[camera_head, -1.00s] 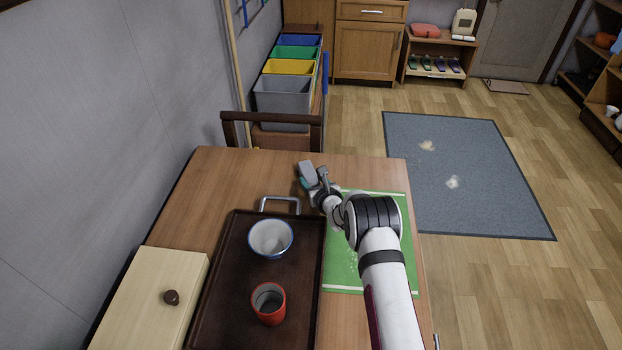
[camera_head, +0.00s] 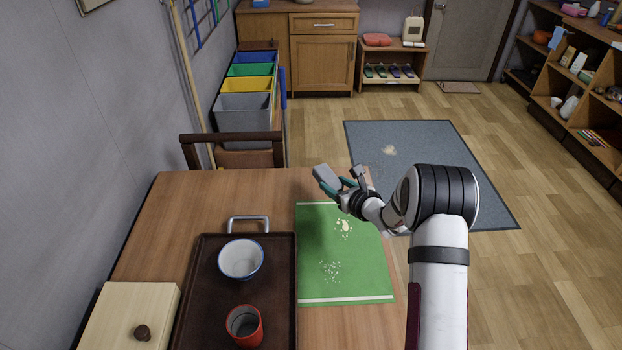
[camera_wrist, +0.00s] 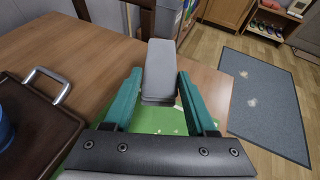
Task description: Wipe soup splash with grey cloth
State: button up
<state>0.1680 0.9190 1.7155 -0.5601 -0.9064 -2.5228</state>
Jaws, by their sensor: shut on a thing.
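My gripper (camera_head: 342,183) holds a grey folded pad, the grey cloth (camera_head: 325,177), above the far edge of the green mat (camera_head: 375,282). In the wrist view the cloth (camera_wrist: 160,70) sits between the two teal fingers of the gripper (camera_wrist: 159,88) and sticks out ahead of them. On the mat, a pale yellowish splash (camera_head: 344,226) lies in the far half, with small drops around it. A scatter of whitish crumbs or specks (camera_head: 330,271) lies nearer. The cloth is apart from both. The fingers hide part of the mat in the wrist view.
A dark tray (camera_head: 282,312) left of the mat holds a white bowl (camera_head: 241,259) and a red cup (camera_head: 244,327). A pale wooden box (camera_head: 115,315) with a dark knob stands further left. A chair (camera_head: 235,139) is at the table's far edge. The far-left tabletop is clear.

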send_over(350, 227)
jog(key=f, duration=0.2)
jog(key=shift+d+f, duration=0.1)
jog(key=shift+f, duration=3.45)
jog(key=shift+s+f, duration=0.3)
jog(key=shift+s, duration=3.5)
jog(key=shift+w, duration=3.8)
notch_tip(350, 227, up, 8)
jog(key=shift+r, duration=0.15)
